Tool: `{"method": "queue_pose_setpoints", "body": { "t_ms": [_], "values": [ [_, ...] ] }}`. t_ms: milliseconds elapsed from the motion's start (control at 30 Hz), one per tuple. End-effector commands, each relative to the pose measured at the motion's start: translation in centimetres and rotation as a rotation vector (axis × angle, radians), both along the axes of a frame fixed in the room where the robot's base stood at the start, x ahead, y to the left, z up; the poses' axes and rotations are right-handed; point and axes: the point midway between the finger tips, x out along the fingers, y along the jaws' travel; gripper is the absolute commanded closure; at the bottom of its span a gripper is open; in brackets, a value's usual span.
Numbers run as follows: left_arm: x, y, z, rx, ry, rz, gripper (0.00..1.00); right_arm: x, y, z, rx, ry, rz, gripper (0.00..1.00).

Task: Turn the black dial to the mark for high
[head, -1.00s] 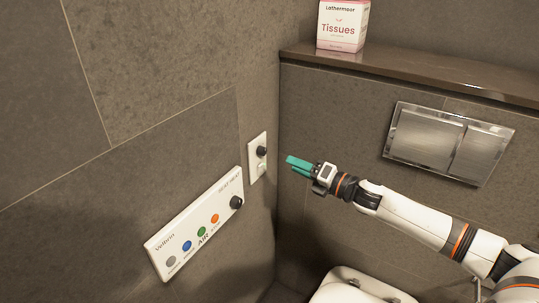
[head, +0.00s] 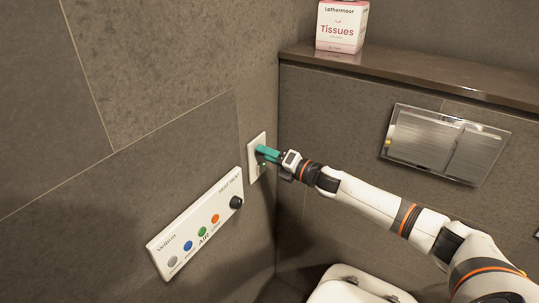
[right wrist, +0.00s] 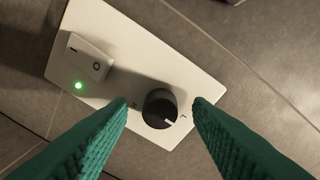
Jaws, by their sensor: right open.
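The black dial (right wrist: 158,104) sits on a white wall plate (right wrist: 125,62), which also shows in the head view (head: 256,172). Its white pointer line is turned toward a small mark on the right in the wrist view that looks like an L. Another small mark, too faint to read surely, is on the dial's left. My right gripper (head: 261,151) is at the plate, its green fingers open, one on each side of the dial. In the wrist view the fingers (right wrist: 160,104) stand apart from the dial. In the head view the gripper hides the dial. My left gripper is not in view.
A white rocker switch (right wrist: 88,58) and a lit green light (right wrist: 79,86) share the plate. Below is a white panel (head: 190,241) with coloured buttons and another black knob (head: 236,202). A tissue box (head: 342,25) stands on the ledge; a metal flush plate (head: 440,143) is right.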

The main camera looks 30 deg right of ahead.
Motion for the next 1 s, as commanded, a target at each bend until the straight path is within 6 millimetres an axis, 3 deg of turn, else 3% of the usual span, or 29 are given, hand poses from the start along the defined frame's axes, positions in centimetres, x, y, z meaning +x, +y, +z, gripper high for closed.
{"method": "queue_pose_setpoints", "body": {
  "t_ms": [33,300,667,1000],
  "values": [
    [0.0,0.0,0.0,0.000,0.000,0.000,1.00,0.0,0.0,0.0,0.000,0.000,0.000,0.57],
    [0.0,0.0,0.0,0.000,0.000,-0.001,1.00,0.0,0.0,0.0,0.000,0.000,0.000,0.99],
    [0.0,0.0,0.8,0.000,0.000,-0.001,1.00,0.0,-0.1,0.2,0.055,0.033,-0.002,0.99],
    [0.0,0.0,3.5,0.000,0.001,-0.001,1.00,0.0,-0.1,0.5,0.275,0.162,-0.003,0.99]
  ]
}}
